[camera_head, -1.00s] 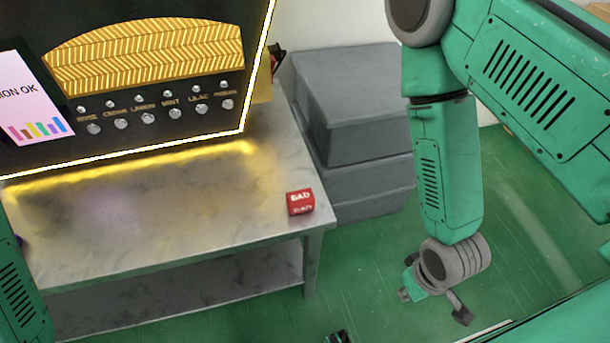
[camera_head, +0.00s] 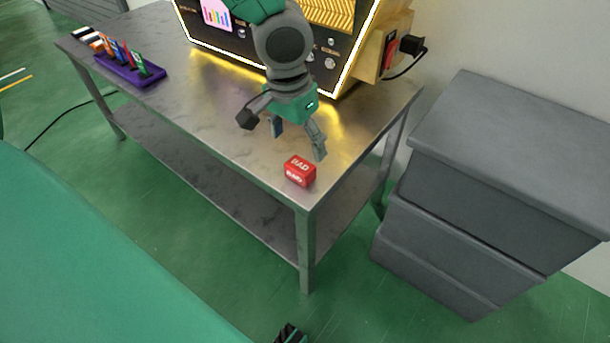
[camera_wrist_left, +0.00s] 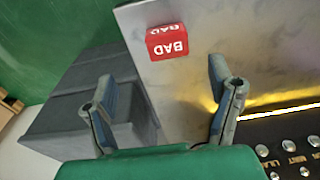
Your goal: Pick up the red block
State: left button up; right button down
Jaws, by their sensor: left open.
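The red block (camera_head: 299,171), marked "BAD", sits on the metal table (camera_head: 215,115) near its front right corner. It also shows in the left wrist view (camera_wrist_left: 167,42), beyond the fingertips and roughly between their lines. My left gripper (camera_head: 299,143) is open and empty above the table, just behind the block and apart from it. Its two fingers also show in the wrist view (camera_wrist_left: 163,95), spread wide. No gripper covers the block.
The lit vending machine (camera_head: 340,45) stands on the table behind my left gripper. A purple rack (camera_head: 135,72) with several coloured items lies at the table's far left. Grey storage boxes (camera_head: 480,190) stand right of the table. The tabletop left of the block is clear.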

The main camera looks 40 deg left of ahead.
aim_at(301, 166)
pick_arm(q)
jog(key=f, duration=0.2)
jog(key=f+b, duration=0.1)
jog(key=a+f, duration=0.1)
jog(key=f, duration=0.1)
jog(key=shift+w+f+b, duration=0.35)
jog(key=shift+b, duration=0.05)
jog(key=f+b, duration=0.2)
jog(key=f, duration=0.1)
jog(key=w+f+b, duration=0.1)
jog(key=shift+d+f, duration=0.25)
jog(key=shift+d, duration=0.1)
jog(key=shift+w+a+f, duration=0.1)
jog(key=shift+a+f, duration=0.1)
jog(key=shift+a, duration=0.45)
jog(key=shift+c, duration=1.3)
jog(key=c, duration=0.6)
jog(key=shift+d, duration=0.25)
jog(key=c, duration=0.4)
jog(key=shift+d+r, duration=0.15)
jog(key=shift+d, duration=0.1)
pick_arm(e)
jog(key=f, duration=0.5)
jog(key=shift+a+f, duration=0.1)
jog(key=shift+a, duration=0.1)
